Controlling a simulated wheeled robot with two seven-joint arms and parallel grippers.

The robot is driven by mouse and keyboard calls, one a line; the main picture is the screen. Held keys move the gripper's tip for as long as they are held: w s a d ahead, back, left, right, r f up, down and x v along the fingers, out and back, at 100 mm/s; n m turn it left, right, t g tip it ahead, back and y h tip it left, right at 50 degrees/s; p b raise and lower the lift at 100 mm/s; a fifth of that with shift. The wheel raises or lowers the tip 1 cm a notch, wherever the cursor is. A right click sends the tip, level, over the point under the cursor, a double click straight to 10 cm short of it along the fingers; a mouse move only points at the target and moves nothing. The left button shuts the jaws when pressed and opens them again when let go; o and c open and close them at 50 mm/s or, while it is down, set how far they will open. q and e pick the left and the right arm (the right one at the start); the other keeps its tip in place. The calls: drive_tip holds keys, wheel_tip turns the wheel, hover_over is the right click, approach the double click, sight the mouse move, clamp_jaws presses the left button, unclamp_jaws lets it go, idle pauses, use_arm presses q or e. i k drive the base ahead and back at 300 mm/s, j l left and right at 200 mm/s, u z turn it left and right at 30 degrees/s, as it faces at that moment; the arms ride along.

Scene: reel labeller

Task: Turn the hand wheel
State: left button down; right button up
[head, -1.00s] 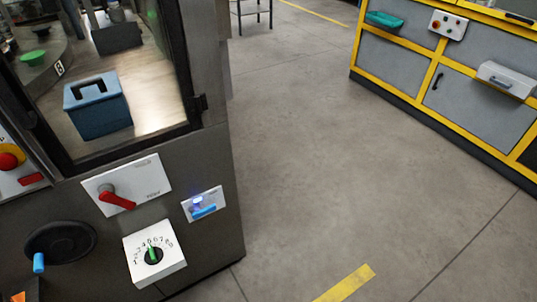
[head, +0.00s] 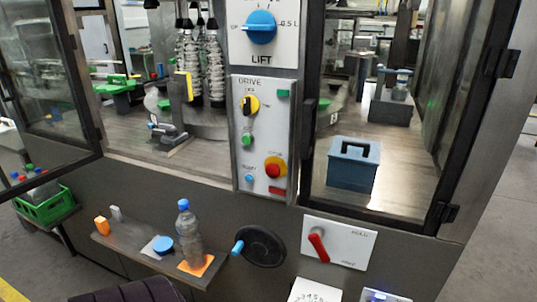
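Neither of my grippers shows in the head view, and nothing is seen touching the wheel.
A shelf (head: 125,247) left of the wheel holds a bottle (head: 188,235) on an orange pad. A red lever (head: 319,246) on a white plate sits to the right. Above are the drive panel (head: 262,130) and a blue lift knob (head: 261,27). A door (head: 45,85) stands open at left.

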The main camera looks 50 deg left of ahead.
sight(261, 246)
drive_tip(key=u, duration=1.9)
